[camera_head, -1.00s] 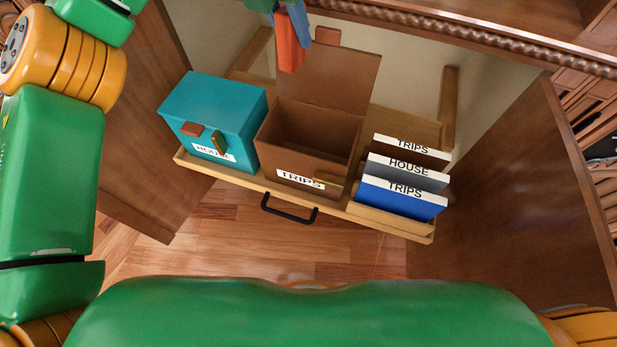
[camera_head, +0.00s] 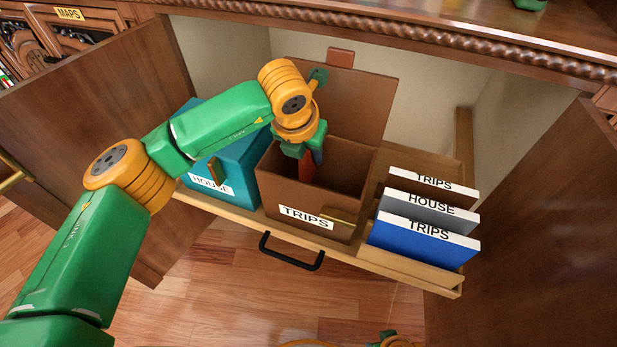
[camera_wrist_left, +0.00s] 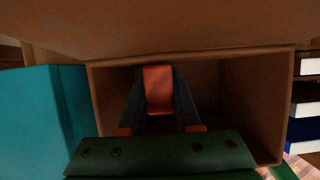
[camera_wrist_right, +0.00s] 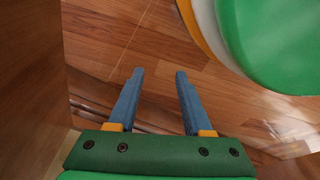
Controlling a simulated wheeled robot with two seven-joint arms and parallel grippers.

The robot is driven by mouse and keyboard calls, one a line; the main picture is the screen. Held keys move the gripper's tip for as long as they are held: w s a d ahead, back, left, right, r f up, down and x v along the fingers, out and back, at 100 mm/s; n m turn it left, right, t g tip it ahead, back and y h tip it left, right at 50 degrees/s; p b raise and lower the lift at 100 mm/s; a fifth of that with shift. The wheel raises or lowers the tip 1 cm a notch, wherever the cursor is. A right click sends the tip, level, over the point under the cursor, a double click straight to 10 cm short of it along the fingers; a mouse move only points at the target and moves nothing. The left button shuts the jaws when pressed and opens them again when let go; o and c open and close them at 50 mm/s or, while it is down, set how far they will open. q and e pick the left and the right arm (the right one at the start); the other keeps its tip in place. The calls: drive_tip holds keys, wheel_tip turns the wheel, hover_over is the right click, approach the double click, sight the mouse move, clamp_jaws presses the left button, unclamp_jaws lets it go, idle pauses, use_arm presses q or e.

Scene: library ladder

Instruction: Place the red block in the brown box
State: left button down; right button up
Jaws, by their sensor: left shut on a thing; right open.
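The brown box (camera_head: 262,192) stands open in the pulled-out drawer, its lid raised at the back and a TRIPS label on its front. My left gripper (camera_head: 312,160) points down into the box mouth and is shut on the red block (camera_head: 305,168). In the left wrist view the red block (camera_wrist_left: 158,88) sits between the two blue fingers, inside the outline of the box walls. I cannot tell whether it touches the box floor. My right gripper (camera_wrist_right: 158,75) is open and empty over the wooden floor.
A teal box (camera_head: 240,165) labelled HOUSE stands left of the brown box, partly hidden by my left arm. Several labelled books or files (camera_head: 425,235) stand at the drawer's right. The drawer has a black handle (camera_head: 291,252). Cabinet doors stand open on both sides.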

sight(309, 174)
use_arm(q)
wheel_tip(309, 174, down, 6)
drive_tip(key=shift+f+b, duration=0.2)
drive_tip(key=shift+b, duration=0.5)
drive_tip(key=shift+f, duration=0.15)
drive_tip(key=c, duration=0.6)
unclamp_jaws()
use_arm(e)
drive_tip(key=shift+w+a+r, duration=0.25)
drive_tip(key=shift+w+r, duration=0.95)
drive_tip(key=shift+r, duration=0.05)
use_arm(q)
drive_tip(key=p+v, duration=0.2)
drive_tip(key=v, duration=1)
drive_tip(key=shift+p, duration=0.35)
use_arm(e)
drive_tip(key=s+f, duration=0.1)
drive_tip(key=s+d+f, duration=0.1)
drive_tip(key=s+f, duration=0.1)
drive_tip(key=shift+s, duration=0.25)
